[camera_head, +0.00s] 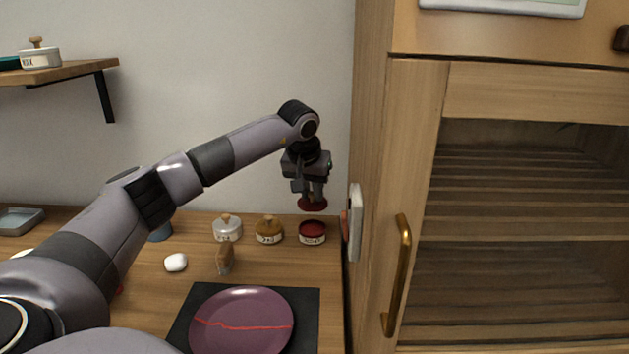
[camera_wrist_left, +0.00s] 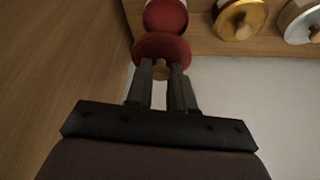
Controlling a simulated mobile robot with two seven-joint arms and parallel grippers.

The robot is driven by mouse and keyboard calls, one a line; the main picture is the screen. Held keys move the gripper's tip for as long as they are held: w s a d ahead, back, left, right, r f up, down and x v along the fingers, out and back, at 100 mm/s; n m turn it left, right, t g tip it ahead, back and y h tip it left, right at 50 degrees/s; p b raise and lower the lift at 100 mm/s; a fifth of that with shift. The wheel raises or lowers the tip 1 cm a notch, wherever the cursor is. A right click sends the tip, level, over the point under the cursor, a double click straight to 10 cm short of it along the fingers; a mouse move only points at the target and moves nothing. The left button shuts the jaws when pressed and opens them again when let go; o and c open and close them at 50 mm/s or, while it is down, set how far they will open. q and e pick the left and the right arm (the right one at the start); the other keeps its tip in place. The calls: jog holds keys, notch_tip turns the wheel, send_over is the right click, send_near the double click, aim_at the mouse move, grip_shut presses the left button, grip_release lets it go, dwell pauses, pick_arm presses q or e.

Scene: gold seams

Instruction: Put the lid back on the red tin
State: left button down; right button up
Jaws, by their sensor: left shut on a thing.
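The red tin (camera_head: 312,233) stands open at the back right of the wooden counter, beside the cabinet. Its red top also shows in the left wrist view (camera_wrist_left: 165,16). My left gripper (camera_head: 313,194) is shut on the wooden knob of the red lid (camera_head: 312,205). It holds the lid in the air above the tin, with a visible gap between them. In the left wrist view the lid (camera_wrist_left: 161,46) hangs at the fingertips (camera_wrist_left: 161,72), and the tin shows beyond it. My right gripper is not in view.
A gold lidded tin (camera_head: 269,231) and a white lidded tin (camera_head: 227,229) stand left of the red tin. The cabinet side (camera_head: 366,130) rises close on the right, with a white object (camera_head: 355,222) on it. A purple plate (camera_head: 242,318) lies on a dark mat in front.

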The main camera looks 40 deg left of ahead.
aim_at(310, 204)
pick_arm(q)
jog(key=shift+f+b, duration=2.3)
jog(key=shift+b, duration=0.35)
jog(key=shift+f, duration=0.9)
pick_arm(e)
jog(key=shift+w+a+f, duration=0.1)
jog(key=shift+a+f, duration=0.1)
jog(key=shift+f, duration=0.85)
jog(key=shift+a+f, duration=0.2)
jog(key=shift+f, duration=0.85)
pick_arm(q)
jog(key=shift+r+p, duration=0.1)
jog(key=shift+p, duration=0.3)
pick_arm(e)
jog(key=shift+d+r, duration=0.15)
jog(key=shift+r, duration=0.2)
pick_arm(q)
jog(key=shift+p, duration=0.45)
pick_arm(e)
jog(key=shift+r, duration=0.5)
pick_arm(q)
jog(key=shift+f+p, duration=0.2)
jog(key=shift+p, duration=0.35)
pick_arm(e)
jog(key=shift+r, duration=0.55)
pick_arm(q)
jog(key=shift+c, duration=2.1)
grip_release()
